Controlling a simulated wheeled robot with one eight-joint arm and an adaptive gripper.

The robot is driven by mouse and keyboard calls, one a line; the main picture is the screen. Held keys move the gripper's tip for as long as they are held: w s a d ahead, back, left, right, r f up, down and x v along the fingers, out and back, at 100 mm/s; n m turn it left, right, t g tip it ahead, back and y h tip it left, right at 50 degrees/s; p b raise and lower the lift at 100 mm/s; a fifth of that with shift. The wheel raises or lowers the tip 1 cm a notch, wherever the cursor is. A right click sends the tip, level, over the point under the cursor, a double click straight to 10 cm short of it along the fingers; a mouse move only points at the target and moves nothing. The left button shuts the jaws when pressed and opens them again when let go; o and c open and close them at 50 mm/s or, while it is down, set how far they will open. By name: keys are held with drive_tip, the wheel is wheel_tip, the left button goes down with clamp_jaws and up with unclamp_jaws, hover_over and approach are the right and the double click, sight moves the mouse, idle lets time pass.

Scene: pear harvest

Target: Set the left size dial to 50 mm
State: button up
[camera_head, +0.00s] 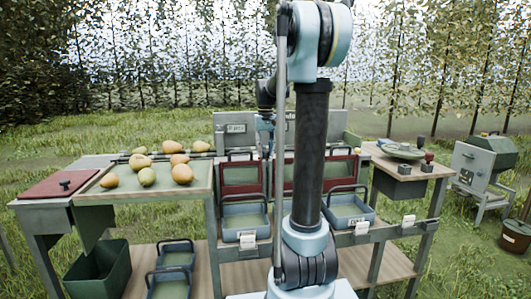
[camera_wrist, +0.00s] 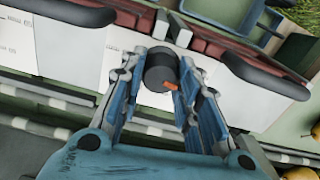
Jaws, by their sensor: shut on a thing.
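The left size dial (camera_wrist: 163,76) is a dark round knob with an orange mark on its lower right edge in the wrist view. My gripper (camera_wrist: 162,63) is around it, one finger on each side, shut on it. The dial stands in front of a white panel (camera_wrist: 120,45). Small print shows on white surfaces to the left, too small to read, so I cannot tell the setting. In the head view the dial is hidden behind my arm, and my gripper is mostly hidden near the grey panels (camera_head: 236,124) at the back of the bench.
Several pears (camera_head: 182,173) lie on the sorting tray (camera_head: 150,193) at left. Red-edged chutes (camera_head: 240,176) and blue bins (camera_head: 245,222) stand below the panels. A scale (camera_head: 402,151) sits on the right table. A green crate (camera_head: 97,270) is on the lower left.

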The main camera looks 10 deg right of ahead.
drive_tip(key=shift+n, duration=0.8)
drive_tip(key=o, duration=1.1)
wheel_tip(320, 180, up, 12)
